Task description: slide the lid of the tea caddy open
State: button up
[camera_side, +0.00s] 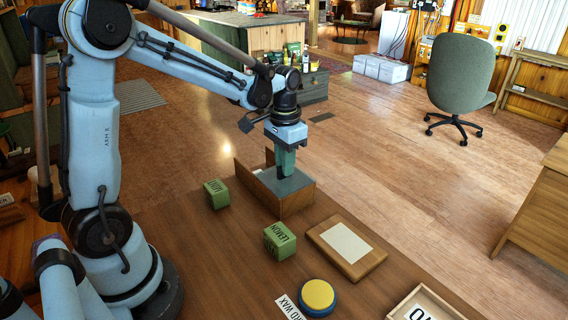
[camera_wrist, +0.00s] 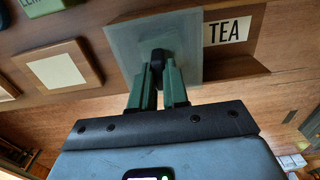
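The tea caddy (camera_side: 297,203) is a wooden box at the far edge of the brown table. Its grey lid (camera_side: 296,186) lies flat on top; the lid also fills the upper middle of the wrist view (camera_wrist: 190,32). A cream TEA label (camera_wrist: 229,31) is on the caddy beside the lid. My gripper (camera_side: 285,176) points down onto the lid. In the wrist view its two green fingers (camera_wrist: 160,70) stand either side of a small dark knob on the lid and appear closed on it. The fingers partly hide the knob.
A green MINT block (camera_side: 216,194) and a green LEMON block (camera_side: 280,241) stand near the caddy. A wooden framed board (camera_side: 369,262), a yellow-topped blue tin (camera_side: 318,297) and a wooden tray (camera_side: 394,314) lie nearer the camera.

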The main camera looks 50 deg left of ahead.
jog(key=shift+a, duration=0.1)
grip_shut()
jog(key=shift+a, duration=1)
jog(key=shift+a, duration=2)
